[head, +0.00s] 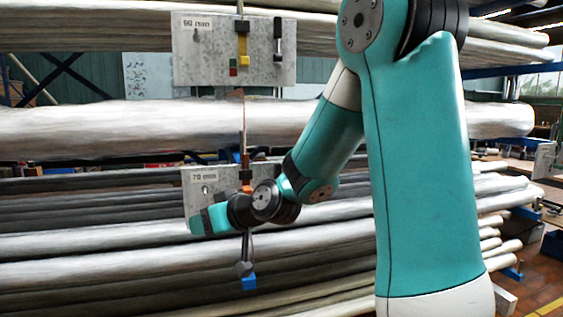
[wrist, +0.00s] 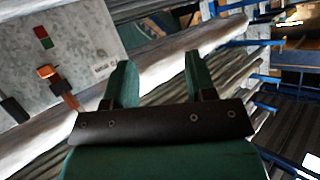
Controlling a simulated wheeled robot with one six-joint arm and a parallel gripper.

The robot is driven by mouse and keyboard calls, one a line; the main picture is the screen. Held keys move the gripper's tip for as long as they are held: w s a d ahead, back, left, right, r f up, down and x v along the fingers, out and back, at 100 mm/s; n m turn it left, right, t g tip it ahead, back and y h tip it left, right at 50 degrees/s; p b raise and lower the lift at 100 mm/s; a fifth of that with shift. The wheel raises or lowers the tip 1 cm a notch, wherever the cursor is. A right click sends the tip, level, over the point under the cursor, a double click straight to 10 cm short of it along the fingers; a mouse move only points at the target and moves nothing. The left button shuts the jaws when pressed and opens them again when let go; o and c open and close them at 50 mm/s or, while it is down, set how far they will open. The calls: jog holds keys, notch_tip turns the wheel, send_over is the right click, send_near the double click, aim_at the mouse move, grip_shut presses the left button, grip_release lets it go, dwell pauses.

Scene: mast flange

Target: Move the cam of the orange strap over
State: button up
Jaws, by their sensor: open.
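The orange strap's cam (wrist: 48,73) shows in the wrist view on the grey plate (wrist: 85,30), at the left. An orange part of it (head: 246,188) shows in the head view on the lower plate, marked 70 mm (head: 200,178), mostly hidden behind my arm. My gripper (wrist: 158,78) is open, with two green fingers apart and nothing between them. The cam lies to the left of the fingers in the wrist view, apart from them. In the head view, my wrist covers much of the lower plate, and the fingertips cannot be made out.
A red and green mark (wrist: 43,37) and a black lever (wrist: 14,108) are on the same plate. An upper plate (head: 200,60), marked 90 mm, carries a yellow strap (head: 242,45) and a black lever (head: 278,40). Long wrapped pipes (head: 60,130) run behind. A blue block (head: 249,284) hangs below.

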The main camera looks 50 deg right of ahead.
jog(key=s+d+r+m+t+h+p, duration=0.1)
jog(key=d+r+m+h, duration=0.15)
jog(key=d+h, duration=0.7)
jog(key=s+d+r+m+t+h+p, duration=0.1)
jog(key=d+m+h, duration=0.25)
jog(key=d, duration=1.25)
jog(key=shift+m+t+y, duration=0.3)
jog(key=shift+y, duration=0.2)
jog(key=shift+p+x, duration=6.45)
jog(key=shift+x, duration=1.7)
jog(key=shift+f, duration=0.1)
grip_shut()
